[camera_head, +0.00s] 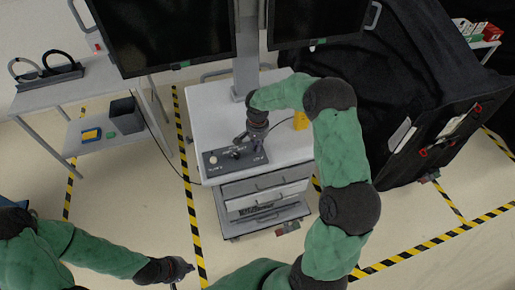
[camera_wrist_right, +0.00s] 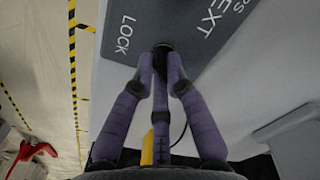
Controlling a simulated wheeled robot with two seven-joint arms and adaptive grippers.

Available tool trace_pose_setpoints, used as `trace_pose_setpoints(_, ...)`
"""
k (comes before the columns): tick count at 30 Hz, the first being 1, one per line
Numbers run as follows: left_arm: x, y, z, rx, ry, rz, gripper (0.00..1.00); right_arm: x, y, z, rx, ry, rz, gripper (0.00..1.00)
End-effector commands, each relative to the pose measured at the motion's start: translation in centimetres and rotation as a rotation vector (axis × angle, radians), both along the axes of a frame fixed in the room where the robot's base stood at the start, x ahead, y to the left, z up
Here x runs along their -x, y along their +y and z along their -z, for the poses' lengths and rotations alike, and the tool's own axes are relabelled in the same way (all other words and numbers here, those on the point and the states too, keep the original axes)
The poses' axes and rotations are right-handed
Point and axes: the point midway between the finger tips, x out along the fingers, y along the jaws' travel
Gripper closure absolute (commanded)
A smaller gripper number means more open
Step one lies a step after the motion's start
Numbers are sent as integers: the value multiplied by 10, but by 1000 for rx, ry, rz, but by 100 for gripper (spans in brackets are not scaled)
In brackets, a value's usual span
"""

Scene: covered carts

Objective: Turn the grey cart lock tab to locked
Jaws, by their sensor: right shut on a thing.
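The grey cart (camera_head: 215,105) stands at the centre in the head view, with a dark control panel (camera_head: 215,161) along its near top edge. In the right wrist view the panel (camera_wrist_right: 140,20) carries the white word LOCK, with more lettering to its right. My right gripper (camera_wrist_right: 161,60) is shut on the small dark lock tab (camera_wrist_right: 162,47) close beside that word. The fingertips hide most of the tab, so its angle cannot be told. In the head view my right gripper (camera_head: 243,139) reaches down to the panel. My left gripper (camera_head: 179,268) hangs low at the left, away from the cart.
Monitors (camera_head: 165,30) on a pole rise behind the panel. A yellow object (camera_head: 300,121) stands on the cart top to the right. A black covered cart (camera_head: 400,90) is at the right, a white table (camera_head: 60,90) at the left. Striped tape (camera_head: 190,200) marks open floor.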

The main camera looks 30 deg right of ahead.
Motion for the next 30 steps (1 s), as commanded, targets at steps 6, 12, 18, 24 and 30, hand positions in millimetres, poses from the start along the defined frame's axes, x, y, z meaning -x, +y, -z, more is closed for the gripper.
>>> trace_pose_setpoints(6,0,0,21,0,0,0,100,0,1,3,0,-1,204,100)
trace_pose_setpoints(12,0,0,34,0,0,0,100,1,2,3,-1,-1,394,100)
trace_pose_setpoints(18,0,0,46,0,0,0,100,1,2,2,1,-1,580,100)
trace_pose_setpoints(24,0,0,54,0,0,0,100,1,3,2,0,0,746,100)
trace_pose_setpoints(30,0,0,60,0,0,0,100,1,3,1,0,2,872,100)
